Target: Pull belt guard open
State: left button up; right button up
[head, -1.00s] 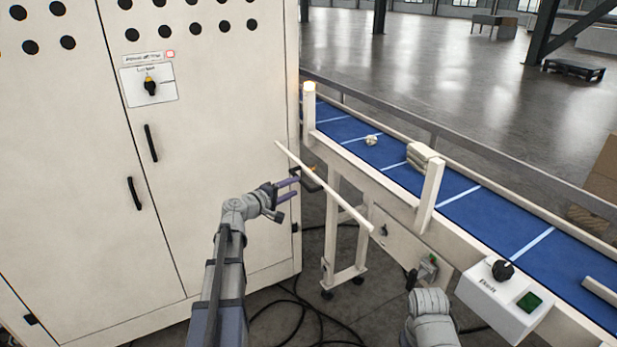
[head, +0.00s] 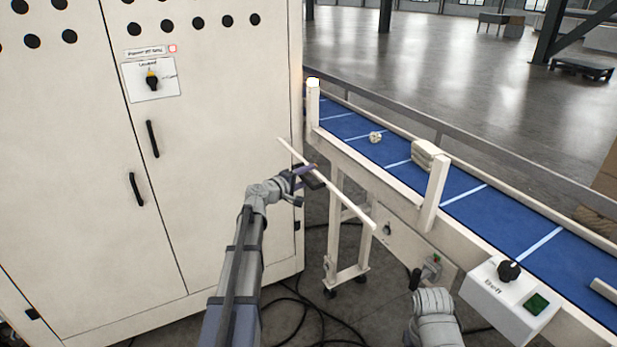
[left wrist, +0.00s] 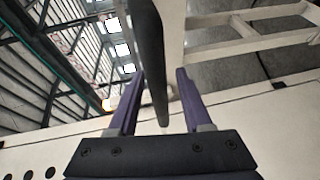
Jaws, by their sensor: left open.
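The belt guard (head: 345,199) appears as a thin cream panel, seen nearly edge-on, standing out at an angle beside the near side of the conveyor. Its dark handle (head: 313,181) is on the side facing the cabinet. My left gripper (head: 305,176) is at this handle. In the left wrist view the dark handle bar (left wrist: 150,55) runs between the open purple fingers (left wrist: 155,100), with visible gaps at both sides. Part of the handle is hidden by the gripper in the head view.
A tall cream cabinet (head: 215,130) stands at left. The blue conveyor belt (head: 465,205) carries a pale stack (head: 428,157) and a small crumpled piece (head: 375,137). A control box (head: 505,296) with a knob and green button is at lower right. Cables (head: 318,320) lie on the floor.

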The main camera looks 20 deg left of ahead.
pick_arm(q)
jog(key=shift+w+d, duration=0.1)
jog(key=shift+w, duration=0.2)
jog(key=shift+c, duration=0.2)
grip_shut()
jog(key=shift+s+d, duration=0.1)
jog(key=shift+s+f, duration=0.1)
jog(key=shift+s, duration=0.05)
dwell(0.8)
